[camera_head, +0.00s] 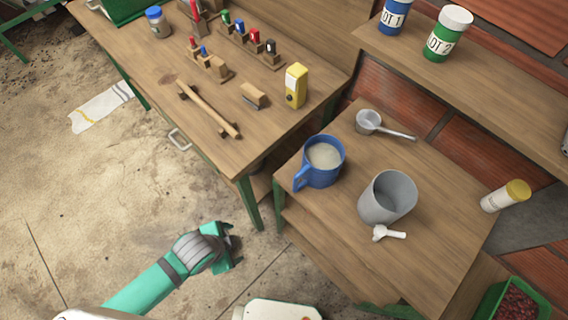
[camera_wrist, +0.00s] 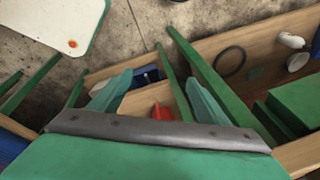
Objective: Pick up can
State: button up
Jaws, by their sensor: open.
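Several can-like things show in the head view. A grey open cylinder (camera_head: 388,198) stands upright on the lower wooden table (camera_head: 440,225). A blue can labelled LOT 1 (camera_head: 393,17) and a green can labelled LOT 2 (camera_head: 446,35), with a white lid, stand on the shelf at upper right. A pale can with a yellow lid (camera_head: 505,196) is at the right, tilted in the picture. My gripper (camera_head: 228,248) is over the floor, left of the lower table and apart from all cans. In the wrist view my gripper (camera_wrist: 158,88) is open, and no can is clearly identifiable there.
The workbench (camera_head: 150,75) holds a yellow box (camera_head: 296,86) and wooden racks. A green crate (camera_head: 494,300) is at lower right. Floor is open at left.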

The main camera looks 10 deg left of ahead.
jog(key=w+d+r+m+g+y, duration=0.3)
jog(key=w+r+m, duration=0.4)
jog(key=w+r, duration=0.4)
jog(key=w+d+r+m+t+h, duration=0.15)
jog(key=w+d+r+m, duration=0.45)
jog(key=w+d+r, duration=0.75)
jog(key=g, duration=0.1)
send_over(300, 185)
notch_tip(300, 185, down, 2)
jog(key=shift+w+a+f+m+g+h, duration=0.15)
jog(key=shift+a+f+m+g+h, duration=0.15)
jog(key=shift+f, duration=0.25)
notch_tip(300, 185, down, 5)
jog(key=shift+f, duration=0.1)
jog(key=shift+d+f, duration=0.2)
jog(key=shift+f, duration=1.15)
jog(key=shift+d+f, duration=0.15)
jog(key=shift+f, duration=1.15)
grip_shut()
